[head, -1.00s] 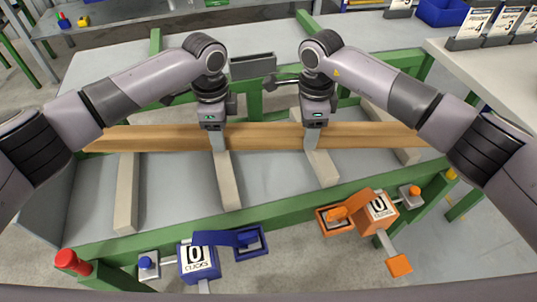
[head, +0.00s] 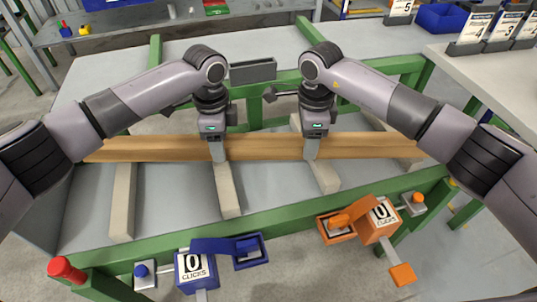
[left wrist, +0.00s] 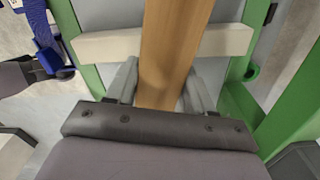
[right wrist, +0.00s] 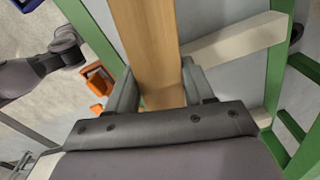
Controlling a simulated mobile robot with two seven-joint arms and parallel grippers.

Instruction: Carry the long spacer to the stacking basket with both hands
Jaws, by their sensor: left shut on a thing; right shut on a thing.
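The long spacer (head: 265,146) is a long, light brown wooden bar lying crosswise in the head view. My left gripper (head: 217,152) is shut on it left of its middle. My right gripper (head: 311,149) is shut on it further right. In the left wrist view the spacer (left wrist: 172,50) runs between the two fingers; in the right wrist view the spacer (right wrist: 148,40) does the same. Pale cross bars (head: 228,190) pass beneath the spacer; I cannot tell whether it touches them. I cannot clearly identify the stacking basket.
A green frame (head: 300,207) with a grey floor surrounds the cross bars. A blue click counter (head: 197,270) and an orange one (head: 378,220) are at the near side. A red knob (head: 66,270) is at the near left. A white table (head: 500,75) stands at right.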

